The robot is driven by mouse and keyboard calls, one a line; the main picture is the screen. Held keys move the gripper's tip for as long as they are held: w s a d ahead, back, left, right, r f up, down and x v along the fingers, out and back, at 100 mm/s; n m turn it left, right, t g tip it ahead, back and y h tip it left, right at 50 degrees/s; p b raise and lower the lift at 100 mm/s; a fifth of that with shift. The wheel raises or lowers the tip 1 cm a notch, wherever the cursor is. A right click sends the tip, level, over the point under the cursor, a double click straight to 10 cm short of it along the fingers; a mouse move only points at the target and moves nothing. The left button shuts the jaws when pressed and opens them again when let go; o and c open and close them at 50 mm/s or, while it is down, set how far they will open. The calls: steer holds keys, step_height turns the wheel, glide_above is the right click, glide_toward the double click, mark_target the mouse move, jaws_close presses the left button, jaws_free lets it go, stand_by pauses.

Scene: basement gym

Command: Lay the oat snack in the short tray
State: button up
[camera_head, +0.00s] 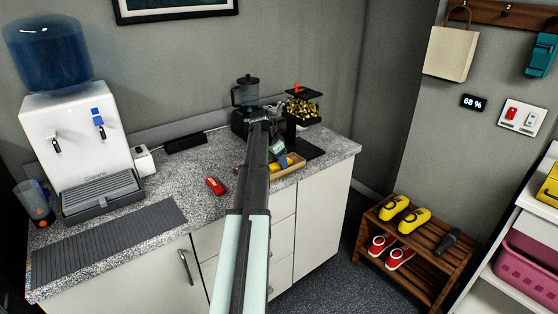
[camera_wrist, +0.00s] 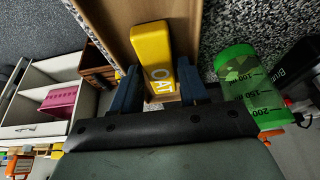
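The oat snack (camera_wrist: 151,48) is a yellow bar marked OAT in the wrist view. It also shows as a small yellow patch in the head view (camera_head: 288,162). My gripper (camera_wrist: 161,75) has its two dark blue fingers closely on either side of the bar's near end and looks shut on it. The short tray is light wood; its wall (camera_wrist: 187,18) runs beside the bar in the wrist view. In the head view the tray (camera_head: 292,168) sits near the counter's front edge, with my gripper (camera_head: 280,153) over it. Whether the bar touches the tray floor cannot be told.
A red object (camera_head: 215,186) lies on the counter left of my arm. A dark blender (camera_head: 245,95) and a black stand (camera_head: 303,105) are behind the tray. A green measuring cup (camera_wrist: 249,85) is close to the right finger. A water dispenser (camera_head: 75,135) stands left.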

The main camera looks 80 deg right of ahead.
steer(key=v, duration=1.2)
steer(key=shift+r, duration=0.15)
stand_by(0.4)
